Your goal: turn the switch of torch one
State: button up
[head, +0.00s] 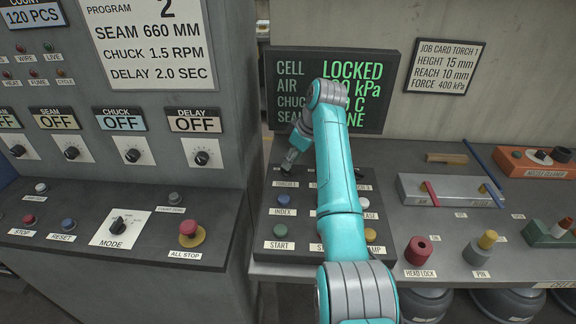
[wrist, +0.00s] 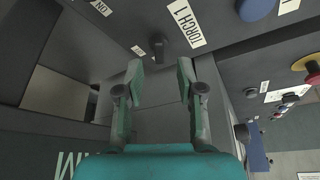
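The torch one switch is a small dark knob (wrist: 159,46), seen in the wrist view beside a white TORCH 1 label (wrist: 187,23) and a small ON label (wrist: 138,51). My gripper (wrist: 160,74) is open and empty, with the knob just beyond the gap between its two greenish fingertips. The fingers look apart from the knob. In the head view my gripper (head: 289,163) hangs over the left end of the dark console's switch row, above the TORCH 1 label (head: 286,184). There the switch is mostly hidden and its setting cannot be told.
A display (head: 330,90) reading LOCKED stands behind my arm. The INDEX button (head: 283,201) and START button (head: 280,231) sit in front of the switch row. A grey cabinet (head: 150,60) rises close on the left. My arm covers the console's middle.

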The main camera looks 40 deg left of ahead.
jog(key=shift+x, duration=1.8)
jog(key=shift+w, duration=0.1)
grip_shut()
